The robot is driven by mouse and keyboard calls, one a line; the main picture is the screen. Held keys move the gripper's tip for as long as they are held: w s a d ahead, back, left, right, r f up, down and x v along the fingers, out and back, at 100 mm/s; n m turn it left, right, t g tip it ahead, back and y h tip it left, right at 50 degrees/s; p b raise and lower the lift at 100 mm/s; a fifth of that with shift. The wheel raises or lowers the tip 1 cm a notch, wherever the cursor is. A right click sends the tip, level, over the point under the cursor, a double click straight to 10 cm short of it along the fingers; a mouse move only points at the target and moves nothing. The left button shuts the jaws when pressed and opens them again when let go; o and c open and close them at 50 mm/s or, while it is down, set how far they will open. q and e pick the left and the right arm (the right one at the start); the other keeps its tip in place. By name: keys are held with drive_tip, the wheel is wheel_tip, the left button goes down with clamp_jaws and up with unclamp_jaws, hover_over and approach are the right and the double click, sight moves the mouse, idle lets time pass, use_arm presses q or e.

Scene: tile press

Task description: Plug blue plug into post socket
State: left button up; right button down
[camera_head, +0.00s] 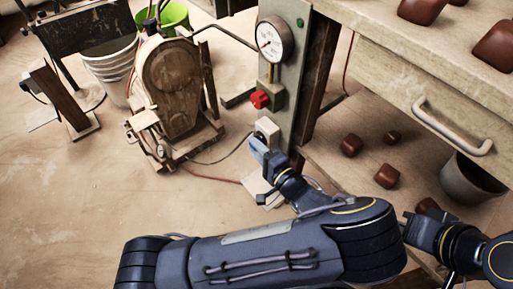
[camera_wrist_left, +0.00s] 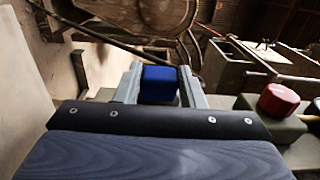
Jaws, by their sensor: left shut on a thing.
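The post (camera_head: 296,75) is a grey-green upright panel with a gauge at its top. A pale socket box (camera_head: 267,129) sits low on its face, below a red knob (camera_head: 260,99). My left gripper (camera_head: 262,155) is right at the socket box, just below and in front of it. In the left wrist view it is shut on the blue plug (camera_wrist_left: 159,84), held between its two grey fingers. In the head view I cannot tell whether the plug touches the socket. Part of my right arm shows at the lower right; its fingers are not clear.
A round gauge (camera_head: 274,39) is on the post. A worn machine (camera_head: 172,85) stands to the left, with a cable on the floor. A wooden bench with a drawer handle (camera_head: 450,128) is at right, with several brown blocks and a bucket (camera_head: 470,180) below.

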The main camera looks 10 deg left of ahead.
use_arm(q)
drive_tip(key=shift+w+d, duration=0.25)
drive_tip(key=shift+w, duration=0.1)
idle(0.7)
drive_tip(key=o, duration=1.1)
drive_tip(key=shift+o, duration=0.2)
drive_tip(key=p+v, duration=0.2)
drive_tip(key=v, duration=0.6)
